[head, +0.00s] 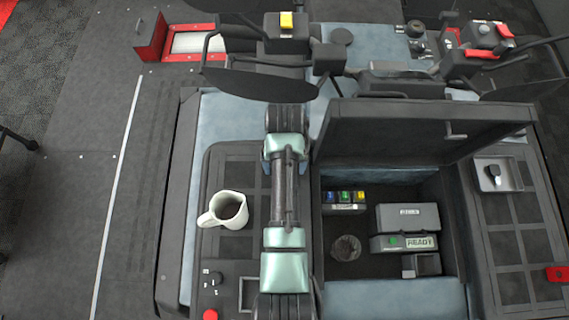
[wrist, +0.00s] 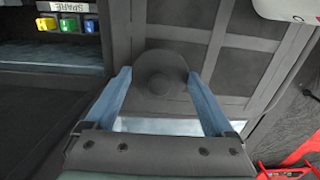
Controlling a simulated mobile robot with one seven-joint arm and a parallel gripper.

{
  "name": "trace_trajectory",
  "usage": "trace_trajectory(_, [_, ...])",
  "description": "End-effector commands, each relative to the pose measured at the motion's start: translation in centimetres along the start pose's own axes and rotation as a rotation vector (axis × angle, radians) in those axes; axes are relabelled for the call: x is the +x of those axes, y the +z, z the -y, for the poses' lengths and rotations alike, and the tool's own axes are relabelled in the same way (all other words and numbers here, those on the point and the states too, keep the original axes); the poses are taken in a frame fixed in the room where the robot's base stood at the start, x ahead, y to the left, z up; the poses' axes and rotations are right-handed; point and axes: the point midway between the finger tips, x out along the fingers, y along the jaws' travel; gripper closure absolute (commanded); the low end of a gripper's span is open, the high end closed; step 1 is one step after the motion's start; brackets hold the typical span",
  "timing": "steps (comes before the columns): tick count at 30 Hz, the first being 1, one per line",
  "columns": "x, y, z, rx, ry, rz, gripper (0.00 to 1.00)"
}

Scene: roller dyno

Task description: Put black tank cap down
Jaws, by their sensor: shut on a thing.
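The black tank cap (wrist: 160,75) is a dark round disc with a smaller raised round centre. In the wrist view it sits between the two blue fingers of my gripper (wrist: 159,74), which is shut on it. Behind it is a dark ribbed panel (wrist: 225,50). I cannot tell whether the cap touches the panel or hangs just above it. In the head view my own arm runs down the middle and hides the gripper and the cap.
A white mug (head: 226,211) stands on the ribbed panel left of my arm. To the right is an open compartment with coloured buttons (head: 344,197), a grey box marked READY (head: 405,243) and a dark round thing (head: 346,247). Its raised lid (head: 410,135) stands behind.

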Motion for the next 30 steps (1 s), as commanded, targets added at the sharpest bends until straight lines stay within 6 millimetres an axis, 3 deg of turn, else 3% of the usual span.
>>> trace_trajectory(17, [1.2, 0.0, 0.0, 0.000, 0.000, 0.000, 0.67])
trace_trajectory(18, [1.2, 0.0, 0.0, 0.000, 0.000, 0.000, 0.06])
trace_trajectory(19, [1.2, 0.0, 0.0, 0.000, 0.000, 0.000, 0.01])
trace_trajectory(30, [0.5, 0.1, -0.1, 0.001, 0.001, 0.002, 0.00])
